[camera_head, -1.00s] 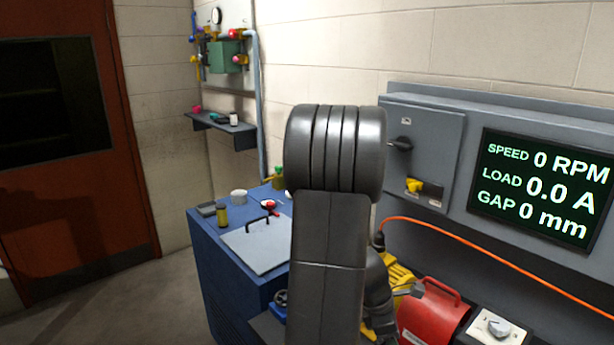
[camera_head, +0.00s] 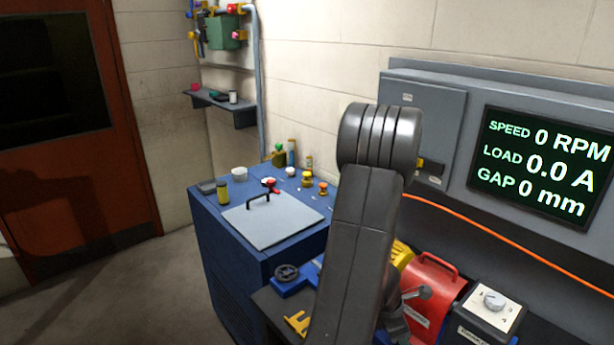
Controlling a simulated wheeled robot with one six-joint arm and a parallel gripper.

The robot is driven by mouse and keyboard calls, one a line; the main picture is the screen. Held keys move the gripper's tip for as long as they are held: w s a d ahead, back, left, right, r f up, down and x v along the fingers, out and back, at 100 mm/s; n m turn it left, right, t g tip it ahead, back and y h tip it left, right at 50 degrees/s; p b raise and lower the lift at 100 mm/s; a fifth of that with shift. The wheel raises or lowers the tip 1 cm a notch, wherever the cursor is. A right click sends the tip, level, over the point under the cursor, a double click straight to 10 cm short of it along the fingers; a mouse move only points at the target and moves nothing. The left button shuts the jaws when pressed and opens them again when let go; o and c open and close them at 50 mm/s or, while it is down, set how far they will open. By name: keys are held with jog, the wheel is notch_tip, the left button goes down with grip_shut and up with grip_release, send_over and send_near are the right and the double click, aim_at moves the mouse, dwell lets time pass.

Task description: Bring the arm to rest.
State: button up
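My arm (camera_head: 355,240) rises from the bottom of the head view as a dark grey link with a rounded, ribbed joint (camera_head: 380,135) at its top. It stands in front of the bench and hides part of it. My gripper is not distinguishable in the view; only arm links show, with a darker part low behind the link.
A blue cabinet (camera_head: 225,255) with a grey plate (camera_head: 270,222) stands left of my arm, with several small items on top. A red motor (camera_head: 430,290) and a dial box (camera_head: 490,308) sit to the right. A display (camera_head: 545,165) reads 0 RPM. A brown door (camera_head: 130,190) is far left.

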jog(key=shift+s+n+t+b, duration=0.15)
jog(key=shift+n+t+b, duration=0.55)
jog(key=shift+n, duration=1)
jog(key=shift+s+d+f+n+t+y+b, duration=0.1)
jog(key=shift+n+t+y+b, duration=0.25)
jog(key=shift+n+b, duration=0.55)
jog(key=shift+s+d+n+t+y+b, duration=0.1)
jog(key=shift+n+t+y+b, duration=0.3)
jog(key=shift+n, duration=0.9)
jog(key=n+y+b, duration=0.1)
jog(key=n+b, duration=0.3)
jog(key=b, duration=0.2)
jog(key=shift+d+f+t, duration=0.1)
jog(key=shift+f+t, duration=0.05)
jog(key=shift+t, duration=0.2)
jog(key=shift+n+b, duration=0.6)
jog(key=shift+b, duration=0.65)
jog(key=shift+s+r+y+b, duration=0.1)
jog(key=shift+r+y+b, duration=0.1)
jog(key=shift+y+b, duration=0.2)
jog(key=shift+r, duration=0.1)
